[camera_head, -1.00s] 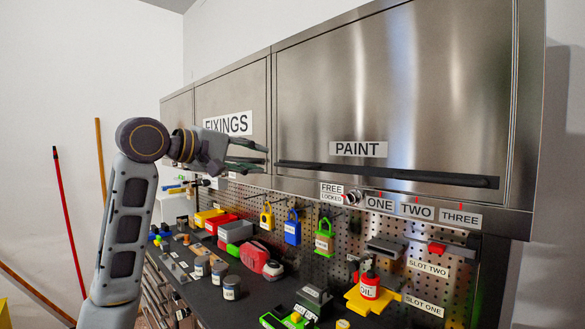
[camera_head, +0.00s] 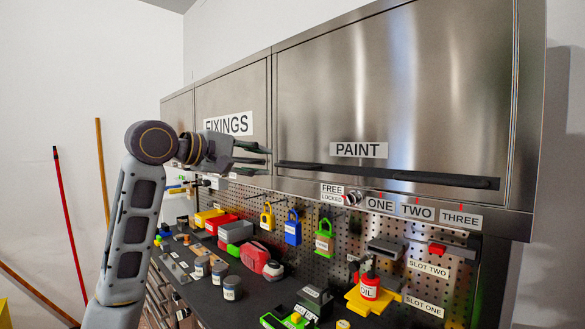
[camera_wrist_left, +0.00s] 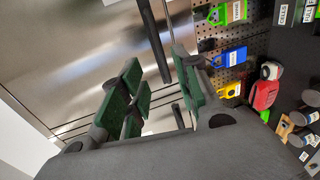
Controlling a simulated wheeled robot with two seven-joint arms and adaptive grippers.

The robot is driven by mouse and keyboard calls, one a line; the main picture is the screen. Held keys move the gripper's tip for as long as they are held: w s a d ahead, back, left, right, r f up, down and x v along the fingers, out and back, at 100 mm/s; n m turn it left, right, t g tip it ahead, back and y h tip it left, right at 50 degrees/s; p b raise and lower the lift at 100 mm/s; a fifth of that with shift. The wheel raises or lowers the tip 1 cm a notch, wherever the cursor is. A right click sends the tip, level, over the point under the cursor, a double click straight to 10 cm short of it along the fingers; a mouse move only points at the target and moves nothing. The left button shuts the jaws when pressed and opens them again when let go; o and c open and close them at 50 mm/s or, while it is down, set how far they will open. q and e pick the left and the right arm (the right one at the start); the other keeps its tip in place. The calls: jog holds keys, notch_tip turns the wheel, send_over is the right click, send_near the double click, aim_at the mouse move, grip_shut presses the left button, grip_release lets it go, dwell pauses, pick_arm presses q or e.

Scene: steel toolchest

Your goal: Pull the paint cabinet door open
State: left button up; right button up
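The paint cabinet door (camera_head: 400,90) is a wide steel panel labelled PAINT and is shut. Its long dark bar handle (camera_head: 390,175) runs along its lower edge. My left gripper (camera_head: 266,156) is at the left end of that handle, in front of the edge by the FIXINGS door. Its green-padded fingers are apart, one above the other. In the left wrist view the left gripper (camera_wrist_left: 155,65) is open, with the dark handle (camera_wrist_left: 147,28) extending away beyond the fingertips. Whether the handle's end lies between the fingers is unclear. My right gripper is not in view.
Below the door are the FREE/LOCKED knob (camera_head: 353,197) and a pegboard (camera_head: 340,243) with padlocks. The worktop (camera_head: 255,295) holds cans, bins and a red oil can (camera_head: 370,285). The space in front of the door is clear.

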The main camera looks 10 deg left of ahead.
aim_at(291, 167)
pick_arm(q)
jog(key=p+x, duration=0.1)
jog(key=x, duration=0.9)
jog(key=shift+w+d+p, duration=0.25)
jog(key=shift+p, duration=0.15)
jog(key=shift+w+d+f, duration=0.2)
jog(key=shift+w+d, duration=0.15)
jog(key=shift+w, duration=0.2)
jog(key=shift+w+d, duration=0.15)
jog(key=shift+w, duration=0.05)
jog(key=c, duration=0.7)
jog(key=shift+f, duration=0.1)
grip_shut()
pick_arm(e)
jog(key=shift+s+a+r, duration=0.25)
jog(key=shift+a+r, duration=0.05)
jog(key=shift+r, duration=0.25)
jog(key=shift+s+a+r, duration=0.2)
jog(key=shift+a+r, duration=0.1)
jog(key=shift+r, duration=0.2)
